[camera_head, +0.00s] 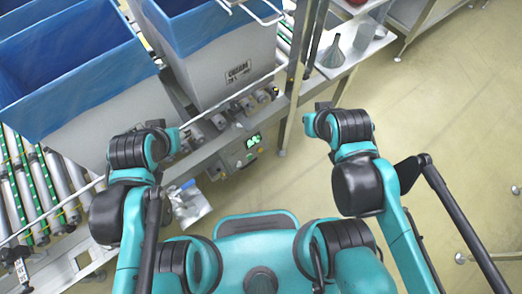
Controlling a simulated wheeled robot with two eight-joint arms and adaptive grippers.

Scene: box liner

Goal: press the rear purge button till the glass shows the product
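A small control box (240,154) with a lit green display (253,140) is fixed to the conveyor frame, between my arms. Small round parts sit near it, but I cannot tell which is the rear purge button. I cannot make out a sight glass or any product in it. My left gripper (157,125) is by the frame, left of the control box; its fingers are mostly hidden behind the wrist. My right gripper (322,107) is right of the frame's upright post, apart from the box; its fingers are too small to read.
Two grey boxes with blue liners stand on the roller conveyor: a large one (105,115) at left and another (235,68) at centre. A white shelf (336,68) holds a grey funnel (333,50). A clear bag or scoop (190,208) lies low beside my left arm.

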